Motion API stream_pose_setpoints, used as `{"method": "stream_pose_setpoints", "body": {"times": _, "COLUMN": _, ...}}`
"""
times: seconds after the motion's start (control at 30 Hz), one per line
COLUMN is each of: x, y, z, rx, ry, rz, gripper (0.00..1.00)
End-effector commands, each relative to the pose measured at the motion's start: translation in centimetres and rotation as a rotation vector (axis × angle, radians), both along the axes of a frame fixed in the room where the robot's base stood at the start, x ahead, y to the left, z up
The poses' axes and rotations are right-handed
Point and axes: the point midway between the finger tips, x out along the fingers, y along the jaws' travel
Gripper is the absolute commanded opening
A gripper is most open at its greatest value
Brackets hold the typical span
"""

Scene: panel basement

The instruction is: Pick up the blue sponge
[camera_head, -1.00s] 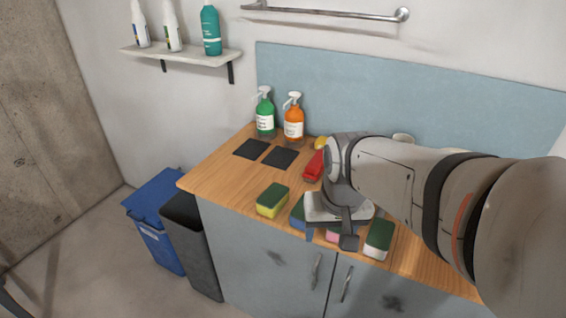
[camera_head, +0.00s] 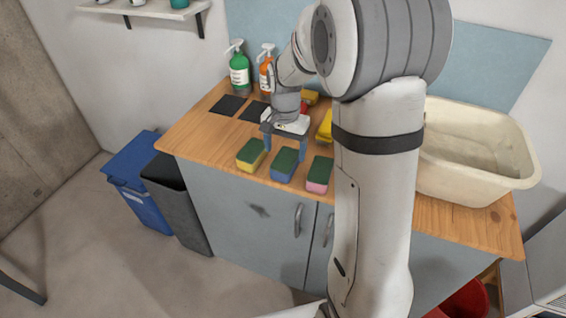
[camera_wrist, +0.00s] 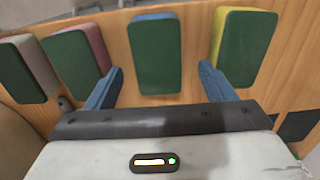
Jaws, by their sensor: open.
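The blue sponge (camera_head: 284,170) has a dark green top and lies near the front edge of the wooden counter, between two other sponges. In the wrist view the blue sponge (camera_wrist: 155,55) is near the top middle, its green face toward me and a blue strip along its far edge. My gripper (camera_head: 285,149) is open and empty, just behind and above the sponge. In the wrist view my blue fingers (camera_wrist: 162,72) point toward it, one on either side of its near end. I cannot tell the exact height gap.
A yellow-green sponge (camera_head: 250,154) is close on the left and a pink-green sponge (camera_head: 319,175) close on the right. A white-green sponge (camera_wrist: 28,68) shows in the wrist view. Pump bottles (camera_head: 239,70) and dark pads (camera_head: 228,105) are behind. A cream basin (camera_head: 480,190) stands right.

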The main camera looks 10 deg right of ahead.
Motion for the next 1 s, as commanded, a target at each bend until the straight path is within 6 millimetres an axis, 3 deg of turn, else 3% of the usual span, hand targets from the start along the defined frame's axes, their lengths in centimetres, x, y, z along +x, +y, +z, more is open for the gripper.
{"method": "stream_pose_setpoints", "body": {"times": 0.27, "x": -0.3, "y": 0.0, "z": -3.9, "rx": 0.0, "ry": 0.002, "rz": 0.0, "gripper": 0.76}}
{"method": "stream_pose_setpoints", "body": {"times": 0.57, "x": -0.3, "y": -0.1, "z": -4.3, "rx": 0.0, "ry": 0.0, "rz": 0.0, "gripper": 0.76}}
{"method": "stream_pose_setpoints", "body": {"times": 1.0, "x": -0.3, "y": -0.1, "z": -4.3, "rx": 0.0, "ry": 0.0, "rz": -0.001, "gripper": 0.4}}
